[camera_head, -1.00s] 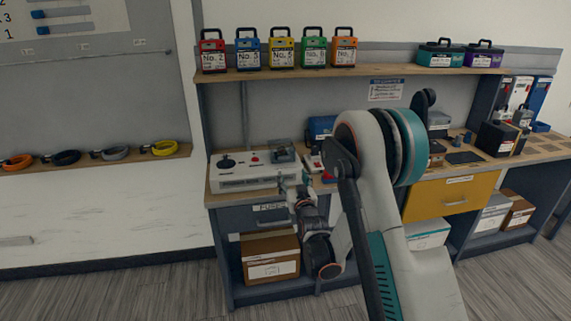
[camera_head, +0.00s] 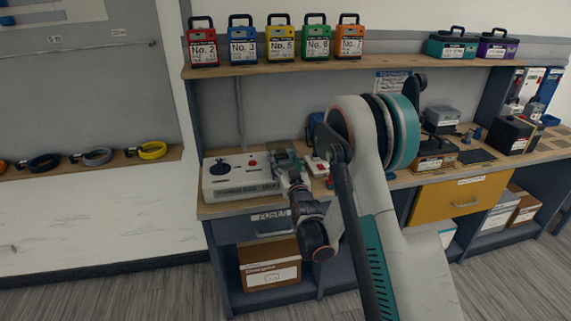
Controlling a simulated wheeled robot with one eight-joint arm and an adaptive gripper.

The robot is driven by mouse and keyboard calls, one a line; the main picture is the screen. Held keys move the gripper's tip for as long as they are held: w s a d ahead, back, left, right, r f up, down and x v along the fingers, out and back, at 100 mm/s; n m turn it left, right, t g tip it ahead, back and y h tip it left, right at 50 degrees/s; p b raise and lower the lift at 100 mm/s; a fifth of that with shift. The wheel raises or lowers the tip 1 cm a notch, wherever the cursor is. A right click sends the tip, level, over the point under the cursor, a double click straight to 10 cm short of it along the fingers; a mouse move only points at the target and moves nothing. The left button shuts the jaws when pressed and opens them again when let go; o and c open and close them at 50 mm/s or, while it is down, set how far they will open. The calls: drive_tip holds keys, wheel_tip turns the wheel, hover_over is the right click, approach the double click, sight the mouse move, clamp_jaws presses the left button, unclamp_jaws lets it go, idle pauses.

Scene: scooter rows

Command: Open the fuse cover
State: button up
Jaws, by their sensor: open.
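A white panel box (camera_head: 236,177) with a black knob and a red button sits on the left of the workbench. A small grey-green cover (camera_head: 284,155) is at its right end, behind my gripper; I take this to be the fuse cover. It looks shut, but its edges are partly hidden. My gripper (camera_head: 287,174) is open, at the front of that cover and very close to it. I cannot tell whether the fingers touch it. A drawer labelled FUSES (camera_head: 262,226) is below, under the bench top.
Several coloured padlock-shaped boxes (camera_head: 284,43) stand on the shelf above. A yellow drawer (camera_head: 459,196) is at the right. My arm hides the middle of the bench. A cardboard box (camera_head: 270,262) sits on the lower shelf.

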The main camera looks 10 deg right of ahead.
clamp_jaws()
drive_tip(key=shift+w+r+g+p, duration=0.1)
drive_tip(key=shift+r+g+p, duration=0.3)
drive_tip(key=shift+r+p, duration=0.35)
drive_tip(key=w+r+g+p, duration=0.1)
drive_tip(key=r+p, duration=0.1)
drive_tip(key=w+r+g+p, duration=0.1)
drive_tip(key=r+g+p, duration=0.1)
drive_tip(key=p, duration=0.1)
drive_tip(key=w+r+g+p, duration=0.1)
drive_tip(key=p, duration=0.1)
drive_tip(key=shift+r+g+p, duration=0.3)
drive_tip(key=shift+r+p, duration=0.05)
drive_tip(key=shift+r, duration=0.05)
drive_tip(key=w+r+g+p, duration=0.1)
drive_tip(key=w+g+p, duration=0.1)
drive_tip(key=w+r+g+p, duration=0.1)
drive_tip(key=w+g+p, duration=0.1)
drive_tip(key=w+r+g+p, duration=0.1)
drive_tip(key=w+r+p, duration=0.1)
drive_tip(key=shift+g, duration=0.4)
drive_tip(key=shift+w+r+g+p, duration=0.2)
drive_tip(key=shift+w+g+p, duration=0.45)
drive_tip(key=shift+w, duration=0.25)
drive_tip(key=shift+w+r+g+p, duration=0.2)
drive_tip(key=shift+w+g+p, duration=0.35)
drive_tip(key=shift+w+g, duration=0.3)
drive_tip(key=shift+w, duration=1)
